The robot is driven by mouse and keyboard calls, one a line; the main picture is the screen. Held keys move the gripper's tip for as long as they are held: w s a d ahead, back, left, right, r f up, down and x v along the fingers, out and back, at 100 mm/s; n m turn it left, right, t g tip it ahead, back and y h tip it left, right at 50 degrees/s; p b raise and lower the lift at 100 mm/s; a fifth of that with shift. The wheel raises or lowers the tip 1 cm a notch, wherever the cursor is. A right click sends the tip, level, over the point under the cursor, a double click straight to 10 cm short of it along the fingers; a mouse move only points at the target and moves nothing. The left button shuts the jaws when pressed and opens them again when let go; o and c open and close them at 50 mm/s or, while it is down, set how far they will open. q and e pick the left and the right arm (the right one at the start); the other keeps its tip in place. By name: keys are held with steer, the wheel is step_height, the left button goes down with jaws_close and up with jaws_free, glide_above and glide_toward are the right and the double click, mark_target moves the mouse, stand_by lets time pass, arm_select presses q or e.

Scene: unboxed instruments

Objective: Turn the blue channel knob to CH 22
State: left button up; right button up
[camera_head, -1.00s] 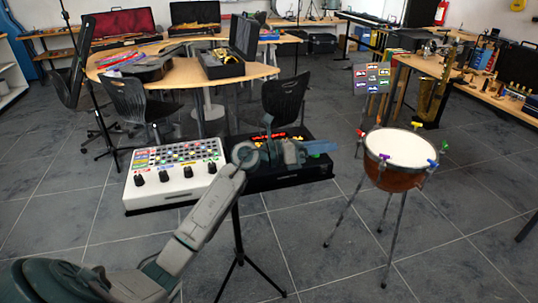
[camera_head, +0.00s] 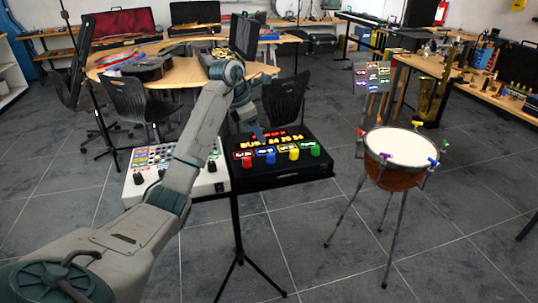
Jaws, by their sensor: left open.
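A black box (camera_head: 290,172) with a lit display panel carries a row of coloured knobs. The blue knob (camera_head: 270,157) stands between the red knob (camera_head: 247,161) and the yellow knob (camera_head: 294,152); the green knob (camera_head: 315,149) is at the right end. Lit orange characters show above the knobs, too small to read surely. My left gripper (camera_head: 259,137) is open and points down, above and just behind the blue knob in the picture, seemingly apart from it. It covers part of the display. My right gripper is out of view.
A white mixer (camera_head: 210,184) with black knobs adjoins the box on the left, partly hidden by my left arm. A drum (camera_head: 400,147) on thin legs stands to the right. A black chair (camera_head: 286,100) is behind the box.

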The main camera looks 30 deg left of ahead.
mark_target(270, 154)
arm_select(q)
steer(key=x, duration=0.8)
steer(key=shift+d+f+p, duration=0.1)
steer(key=shift+d+p, duration=0.05)
steer(key=shift+p, duration=0.15)
steer(key=shift+w+d+f, duration=0.1)
steer(key=shift+w+f, duration=0.1)
steer(key=shift+f, duration=0.4)
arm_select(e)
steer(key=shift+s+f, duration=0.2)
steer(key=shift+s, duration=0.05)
arm_select(q)
steer(key=c, duration=1)
steer(key=shift+m, duration=0.4)
steer(key=m+g+h+b, duration=0.1)
steer(key=m, duration=0.3)
steer(key=shift+w, duration=0.15)
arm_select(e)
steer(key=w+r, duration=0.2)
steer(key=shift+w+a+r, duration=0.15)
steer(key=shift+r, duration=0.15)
